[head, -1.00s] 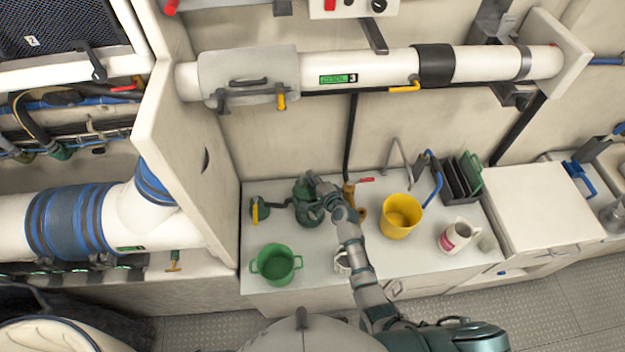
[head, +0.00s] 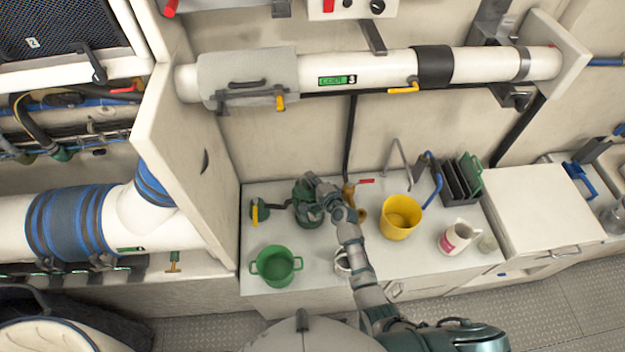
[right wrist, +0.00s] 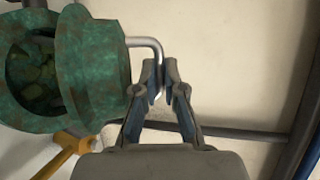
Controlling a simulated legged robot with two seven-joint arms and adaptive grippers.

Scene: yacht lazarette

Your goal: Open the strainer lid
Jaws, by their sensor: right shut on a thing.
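The strainer (head: 307,212) is a green, weathered metal body on the white counter. In the right wrist view, the strainer body (right wrist: 14,85) shows at the left with a dark open mouth and lumpy green matter inside. Its lid (right wrist: 92,70), a thick green disc, stands tilted up away from the mouth. A bent grey metal handle (right wrist: 150,43) comes off the lid. My right gripper (right wrist: 161,78) is shut on this handle. In the head view my right gripper (head: 318,183) is at the strainer's top and partly hides it. My left gripper is not in view.
A green pot (head: 276,267) stands in front of the strainer. A white pipe (head: 390,72) runs above. A valve with a yellow handle (head: 255,213) is left of the strainer.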

